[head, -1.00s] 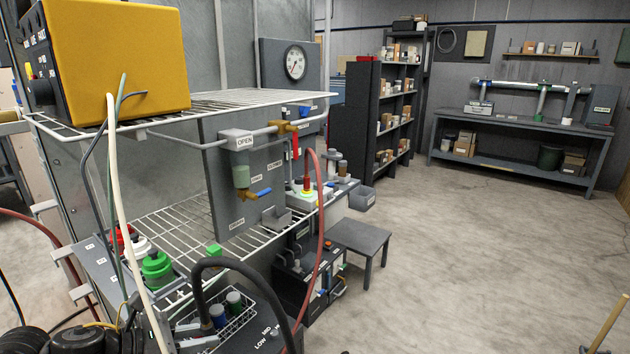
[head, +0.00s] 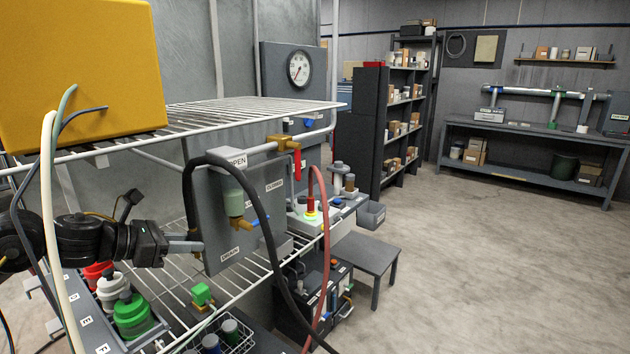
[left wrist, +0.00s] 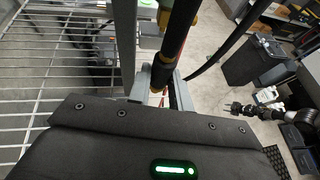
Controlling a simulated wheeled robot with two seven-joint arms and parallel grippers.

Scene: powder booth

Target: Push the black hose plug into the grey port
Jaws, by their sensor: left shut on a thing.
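My left gripper (head: 192,245) reaches in from the left above the lower wire shelf, beside the grey valve panel. It is shut on the black hose (head: 188,185) at its plug end. The hose rises from the fingers, arches over and drops to the lower right. In the left wrist view the hose (left wrist: 181,35) runs down between the fingers (left wrist: 158,92); the plug's tip is mostly hidden there. I cannot make out the grey port for certain. A black arm at the right of the left wrist view looks like mine, with its small right gripper (left wrist: 235,108); its jaws are unclear.
The grey valve panel (head: 222,225) stands close by the gripper. The upper wire shelf (head: 215,120) holds a yellow box (head: 75,70). Capped bottles, one green (head: 132,318), stand below the arm. A red hose (head: 327,235) hangs on the right. The floor at right is clear.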

